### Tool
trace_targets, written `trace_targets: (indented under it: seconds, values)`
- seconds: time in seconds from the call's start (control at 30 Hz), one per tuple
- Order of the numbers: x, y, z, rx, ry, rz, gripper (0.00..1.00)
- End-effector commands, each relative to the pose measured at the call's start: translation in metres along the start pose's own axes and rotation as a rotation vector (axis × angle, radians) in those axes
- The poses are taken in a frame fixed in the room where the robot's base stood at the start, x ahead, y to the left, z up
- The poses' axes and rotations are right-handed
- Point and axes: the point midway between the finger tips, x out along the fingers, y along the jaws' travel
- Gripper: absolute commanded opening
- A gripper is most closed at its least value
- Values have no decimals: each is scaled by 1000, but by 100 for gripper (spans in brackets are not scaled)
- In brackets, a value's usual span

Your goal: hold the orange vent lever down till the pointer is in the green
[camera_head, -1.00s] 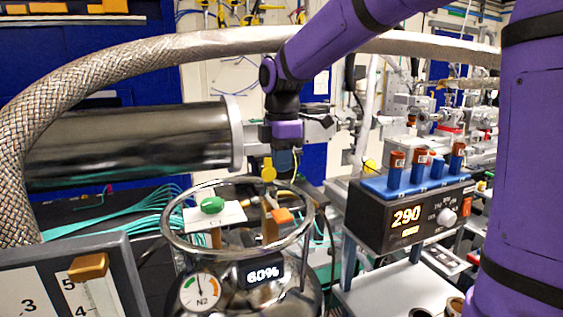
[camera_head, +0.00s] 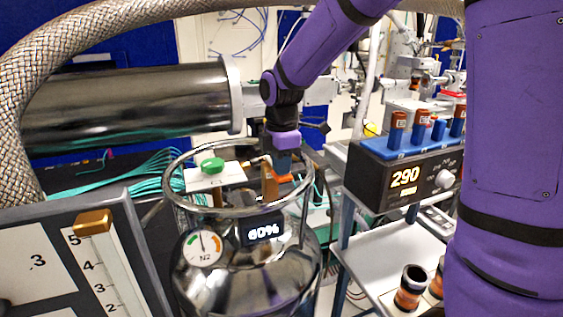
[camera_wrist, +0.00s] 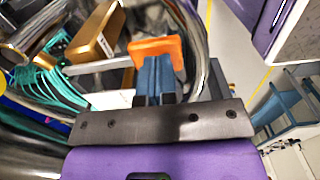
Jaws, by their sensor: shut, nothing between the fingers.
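The orange vent lever (camera_head: 290,179) is on top of the shiny metal vessel (camera_head: 245,275), inside its ring rail (camera_head: 181,213). My gripper (camera_head: 284,172) points down at the lever, its blue fingers shut and empty. In the wrist view the fingertips (camera_wrist: 157,60) overlap the orange lever's pad (camera_wrist: 150,46); they look to be at or on it, but I cannot tell if they press it. The N2 gauge (camera_head: 203,247) has a green arc at left and orange at right. Its pointer stands nearly straight up; whether it is in the green is too small to tell.
A green knob (camera_head: 212,165) on a white plate is left of the lever. The vessel's display (camera_head: 263,229) reads 60%. A black controller (camera_head: 400,185) showing 290 stands at right, a grey panel (camera_head: 130,240) at front left. A braided hose (camera_head: 30,95) arches overhead.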

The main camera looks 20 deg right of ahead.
Motion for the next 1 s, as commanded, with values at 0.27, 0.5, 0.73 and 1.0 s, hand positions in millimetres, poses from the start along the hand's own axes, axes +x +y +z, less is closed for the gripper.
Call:
trace_targets:
  seconds: [0.27, 0.5, 0.73, 1.0]
  values:
    - [15, -4, 1, 1, -1, -3, 0]
    - [15, -4, 0, 1, 0, 0, 0]
    - [15, -4, 0, 0, 0, -1, 0]
    - [15, -4, 0, 0, 0, -1, 0]
